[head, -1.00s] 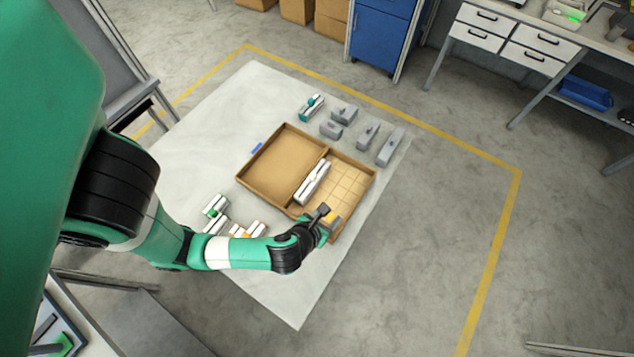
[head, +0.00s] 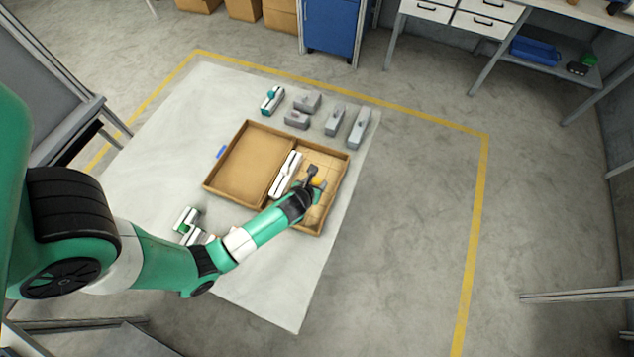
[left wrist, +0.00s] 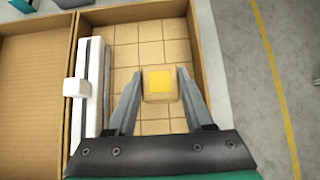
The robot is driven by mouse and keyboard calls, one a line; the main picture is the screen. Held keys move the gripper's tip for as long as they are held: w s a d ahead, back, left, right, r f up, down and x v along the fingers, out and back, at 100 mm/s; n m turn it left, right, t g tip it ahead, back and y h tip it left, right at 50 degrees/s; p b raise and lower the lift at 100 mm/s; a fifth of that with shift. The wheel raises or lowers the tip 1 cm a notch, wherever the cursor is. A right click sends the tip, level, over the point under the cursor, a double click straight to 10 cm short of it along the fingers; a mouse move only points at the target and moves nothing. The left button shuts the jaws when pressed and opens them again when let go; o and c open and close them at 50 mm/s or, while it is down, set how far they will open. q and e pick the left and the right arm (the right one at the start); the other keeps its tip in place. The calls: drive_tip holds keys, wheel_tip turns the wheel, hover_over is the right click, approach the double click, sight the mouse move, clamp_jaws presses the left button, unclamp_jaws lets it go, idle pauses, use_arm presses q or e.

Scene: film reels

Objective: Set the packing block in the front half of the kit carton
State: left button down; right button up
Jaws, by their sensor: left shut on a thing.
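The kit carton (head: 207,186) is a low open brown box with a divider; its left half is plain, its right half has a gridded floor. In the head view the left gripper (head: 312,179) is over the gridded half, with the block's yellow top (head: 317,182) just showing. I cannot tell whether the block touches the floor. A long white piece (head: 286,174) lies along the divider; it also shows in the left wrist view (left wrist: 93,95).
Several grey blocks (head: 360,128) and a white-and-teal piece (head: 271,100) stand behind the carton on the pale mat (head: 170,150). White pieces (head: 187,222) lie at the front left, partly behind my arm. The plain half is empty.

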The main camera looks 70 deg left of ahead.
sight(317, 185)
use_arm(q)
drive_tip(key=shift+w+a+f, duration=0.2)
drive_tip(key=shift+w, duration=0.05)
drive_tip(key=shift+w+a+f, duration=0.1)
drive_tip(key=shift+f, duration=0.2)
wheel_tip(317, 185, down, 3)
drive_tip(key=shift+f+b, duration=0.15)
drive_tip(key=shift+b, duration=1)
drive_tip(key=shift+w+a, duration=0.1)
drive_tip(key=c, duration=0.7)
unclamp_jaws()
drive_tip(key=shift+c, duration=0.2)
drive_tip(key=o, duration=0.5)
drive_tip(key=shift+c, duration=0.2)
